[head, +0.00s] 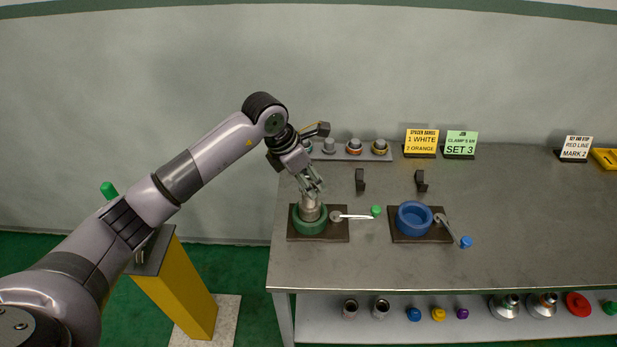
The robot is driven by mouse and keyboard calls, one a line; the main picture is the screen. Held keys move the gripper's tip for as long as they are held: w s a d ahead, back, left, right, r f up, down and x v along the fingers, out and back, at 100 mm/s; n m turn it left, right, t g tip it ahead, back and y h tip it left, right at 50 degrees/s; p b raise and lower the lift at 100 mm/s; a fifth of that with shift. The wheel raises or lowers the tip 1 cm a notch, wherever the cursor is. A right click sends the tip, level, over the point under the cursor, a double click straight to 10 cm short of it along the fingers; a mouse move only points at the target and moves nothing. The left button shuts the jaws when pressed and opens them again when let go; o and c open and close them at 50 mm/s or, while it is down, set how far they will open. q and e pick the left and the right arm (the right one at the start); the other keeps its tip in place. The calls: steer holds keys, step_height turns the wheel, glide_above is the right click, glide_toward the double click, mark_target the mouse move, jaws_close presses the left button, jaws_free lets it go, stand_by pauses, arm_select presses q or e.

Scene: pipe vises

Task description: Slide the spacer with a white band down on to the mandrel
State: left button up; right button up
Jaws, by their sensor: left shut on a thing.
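My left gripper (313,186) reaches down over the green vise (310,222) at the left of the bench. It is shut on a grey metal spacer (310,206), which stands about upright at the middle of the green ring. The fingers hide part of the spacer, and I cannot make out a white band on it. The mandrel is not distinguishable below it, so I cannot tell how far down the spacer sits. My right gripper is not in view.
A rack (348,156) with several banded parts stands behind the vise. The vise handle (353,217) points right with a green knob. A blue vise (414,218) sits to the right. A yellow sign (421,142) stands behind. The bench's right half is mostly clear.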

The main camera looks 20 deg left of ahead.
arm_select(q)
steer(key=shift+f+b, duration=2.4)
steer(key=shift+f, duration=0.45)
steer(key=o, duration=1.2)
steer(key=shift+c, duration=0.2)
steer(key=shift+r, duration=0.1)
steer(key=v, duration=1.2)
